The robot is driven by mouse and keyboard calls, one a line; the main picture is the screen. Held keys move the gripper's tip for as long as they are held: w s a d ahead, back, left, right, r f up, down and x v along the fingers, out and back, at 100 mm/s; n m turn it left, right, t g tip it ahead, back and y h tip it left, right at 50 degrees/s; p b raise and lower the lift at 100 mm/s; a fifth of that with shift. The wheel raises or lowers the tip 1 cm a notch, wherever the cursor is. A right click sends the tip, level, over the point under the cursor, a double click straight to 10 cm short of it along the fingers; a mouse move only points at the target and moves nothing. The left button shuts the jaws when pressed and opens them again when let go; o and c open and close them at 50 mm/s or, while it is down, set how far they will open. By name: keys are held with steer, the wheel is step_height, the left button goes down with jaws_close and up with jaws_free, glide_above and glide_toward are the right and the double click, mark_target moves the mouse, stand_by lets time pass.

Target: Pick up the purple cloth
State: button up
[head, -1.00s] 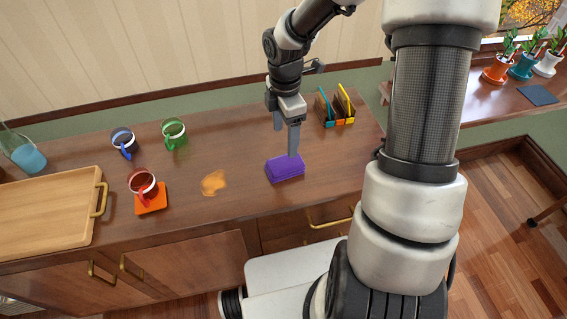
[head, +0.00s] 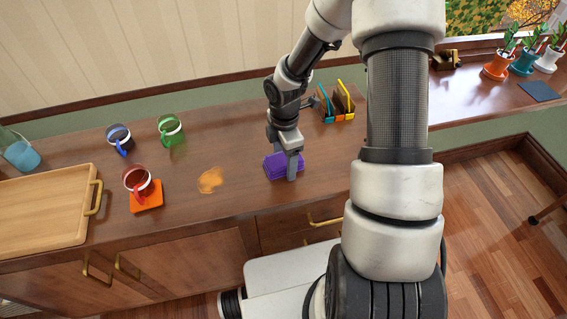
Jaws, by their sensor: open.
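The purple cloth (head: 275,168) is a small folded block lying on the wooden counter top. My gripper (head: 284,170) points down at the cloth, with its fingers open. One finger stands in front of the cloth's right part and reaches down near the counter. The other finger is hidden or hard to make out, so I cannot tell whether it touches the cloth or lies behind it.
An orange spill (head: 210,180) lies left of the cloth. A file holder (head: 343,104) stands behind right.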

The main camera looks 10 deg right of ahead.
mark_target(284, 158)
steer(key=c, duration=1.1)
step_height(284, 158, up, 10)
steer(key=shift+r+p, duration=0.1)
steer(key=shift+p, duration=0.85)
steer(key=shift+c, duration=0.2)
